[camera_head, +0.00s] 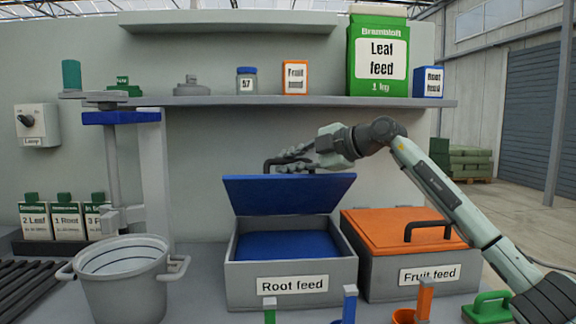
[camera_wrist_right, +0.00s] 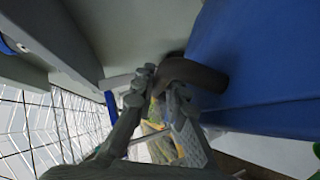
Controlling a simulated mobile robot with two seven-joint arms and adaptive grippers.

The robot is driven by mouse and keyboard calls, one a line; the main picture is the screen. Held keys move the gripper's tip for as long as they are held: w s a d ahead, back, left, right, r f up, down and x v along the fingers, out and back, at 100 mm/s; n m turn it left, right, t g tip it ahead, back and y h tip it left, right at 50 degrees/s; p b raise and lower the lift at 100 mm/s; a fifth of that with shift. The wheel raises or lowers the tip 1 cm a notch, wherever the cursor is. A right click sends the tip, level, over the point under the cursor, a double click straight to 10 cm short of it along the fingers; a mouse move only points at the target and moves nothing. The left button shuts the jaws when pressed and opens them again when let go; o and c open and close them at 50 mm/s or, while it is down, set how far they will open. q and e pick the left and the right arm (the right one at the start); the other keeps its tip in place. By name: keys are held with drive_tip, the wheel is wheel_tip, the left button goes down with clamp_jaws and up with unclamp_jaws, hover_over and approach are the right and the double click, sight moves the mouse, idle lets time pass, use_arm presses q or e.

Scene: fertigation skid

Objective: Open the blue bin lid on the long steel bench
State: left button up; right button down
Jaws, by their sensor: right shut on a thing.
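The blue bin lid (camera_head: 290,195) stands raised above the grey Root feed bin (camera_head: 240,275), tilted up from the bin's rear, with blue showing inside the bin. Its dark handle (camera_head: 268,164) sticks out behind the lid's top edge. My right gripper (camera_head: 290,158) is shut on this handle, reaching in from the right above the lid. In the right wrist view, the gripper's fingers (camera_wrist_right: 155,88) close about the dark curved handle (camera_wrist_right: 195,74) beside the blue lid (camera_wrist_right: 260,65). The fingers' exact contact is partly hidden. My left gripper is not in view.
The orange-lidded Fruit feed bin (camera_head: 400,231) stands closed on the right, under my right arm. A grey bucket (camera_head: 125,290) stands front left. A shelf (camera_head: 300,102) with boxes and a jar runs above the lid. Small scoops (camera_head: 348,305) line the front.

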drive_tip(key=shift+r, duration=0.15)
drive_tip(key=c, duration=1.5)
unclamp_jaws()
drive_tip(key=shift+c, duration=0.2)
drive_tip(key=v, duration=1.2)
